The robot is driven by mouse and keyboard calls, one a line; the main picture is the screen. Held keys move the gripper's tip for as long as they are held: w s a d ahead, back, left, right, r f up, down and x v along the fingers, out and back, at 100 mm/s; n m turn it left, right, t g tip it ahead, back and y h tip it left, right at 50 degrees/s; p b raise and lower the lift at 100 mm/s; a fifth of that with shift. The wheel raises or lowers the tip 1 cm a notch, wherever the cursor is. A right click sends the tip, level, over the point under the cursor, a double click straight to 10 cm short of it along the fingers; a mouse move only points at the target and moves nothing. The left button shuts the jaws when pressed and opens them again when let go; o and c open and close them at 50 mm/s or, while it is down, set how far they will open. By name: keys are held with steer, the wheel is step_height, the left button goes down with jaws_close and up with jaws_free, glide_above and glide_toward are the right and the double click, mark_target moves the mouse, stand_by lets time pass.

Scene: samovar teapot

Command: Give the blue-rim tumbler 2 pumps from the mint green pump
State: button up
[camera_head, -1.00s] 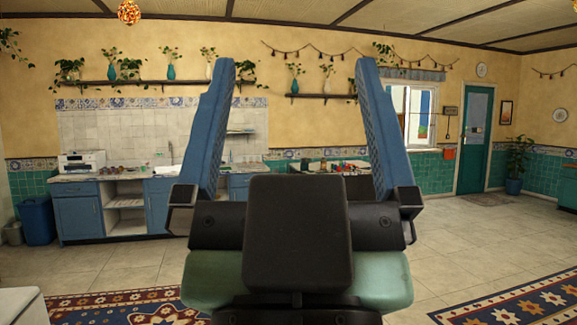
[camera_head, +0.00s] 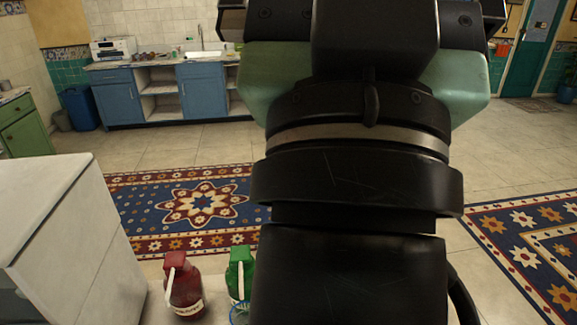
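A green pump bottle (camera_head: 241,272) with a white spout stands at the bottom of the head view, left of my arm. Its right side is hidden. A clear tumbler with a blue rim (camera_head: 240,309) shows in front of it, cut by the frame's bottom edge and partly hidden by my arm. I cannot tell whether they touch or what the tumbler holds. My gripper (camera_head: 375,35) is raised at the top of the view, far from both. Its fingertips are out of frame, but the finger mounts are wide apart, so it is open. Nothing shows between the mounts.
A red pump bottle (camera_head: 184,288) with a white spout and label stands left of the green one. A white box-like cabinet or appliance (camera_head: 65,235) stands further left. Patterned rugs (camera_head: 200,205) lie on the tiled floor beyond. Blue kitchen cabinets (camera_head: 205,92) line the far wall.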

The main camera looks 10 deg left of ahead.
jaws_close()
stand_by(0.3)
stand_by(1.2)
